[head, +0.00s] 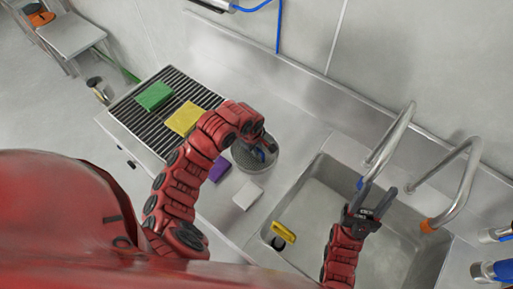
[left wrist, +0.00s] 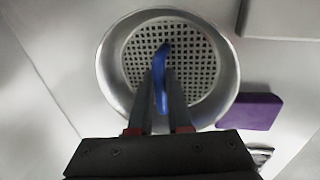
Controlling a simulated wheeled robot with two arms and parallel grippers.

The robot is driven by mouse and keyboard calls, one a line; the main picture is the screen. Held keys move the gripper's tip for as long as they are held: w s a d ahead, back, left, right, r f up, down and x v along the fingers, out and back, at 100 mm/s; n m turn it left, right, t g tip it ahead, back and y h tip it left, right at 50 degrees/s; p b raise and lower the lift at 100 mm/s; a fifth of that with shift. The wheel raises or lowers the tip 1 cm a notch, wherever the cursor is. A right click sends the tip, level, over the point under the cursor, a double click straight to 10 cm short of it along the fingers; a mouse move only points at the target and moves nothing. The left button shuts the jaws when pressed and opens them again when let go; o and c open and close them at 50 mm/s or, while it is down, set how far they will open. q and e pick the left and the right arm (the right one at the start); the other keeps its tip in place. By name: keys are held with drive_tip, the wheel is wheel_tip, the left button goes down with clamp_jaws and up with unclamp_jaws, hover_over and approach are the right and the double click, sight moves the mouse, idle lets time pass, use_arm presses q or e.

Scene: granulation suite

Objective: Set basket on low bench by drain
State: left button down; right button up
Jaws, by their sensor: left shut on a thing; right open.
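The basket (head: 266,163) is a round metal bowl with a perforated bottom and a blue handle, at the counter between the ribbed drainboard and the sink. My left gripper (head: 262,145) is shut on its blue handle (left wrist: 160,82). In the left wrist view the basket's rim (left wrist: 107,62) shows round the fingers, and its inside looks empty. I cannot tell whether it rests on the counter or hangs just above. My right gripper (head: 375,200) is open and empty over the sink. A low grey bench (head: 72,36) stands at the far upper left. I cannot make out a floor drain.
Green (head: 154,95) and yellow (head: 185,118) cloths or pads lie on the ribbed drainboard (head: 140,120). A purple block (head: 219,168) and a white one (head: 247,195) lie near the basket. Two curved taps (head: 468,175) rise behind the sink (head: 335,185). Open floor lies left of the counter.

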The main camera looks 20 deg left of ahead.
use_arm(q)
drive_tip(key=shift+w+f, duration=0.1)
drive_tip(key=shift+f, duration=0.3)
drive_tip(key=shift+f, duration=0.1)
drive_tip(key=c, duration=0.9)
unclamp_jaws()
drive_tip(key=shift+o, duration=0.2)
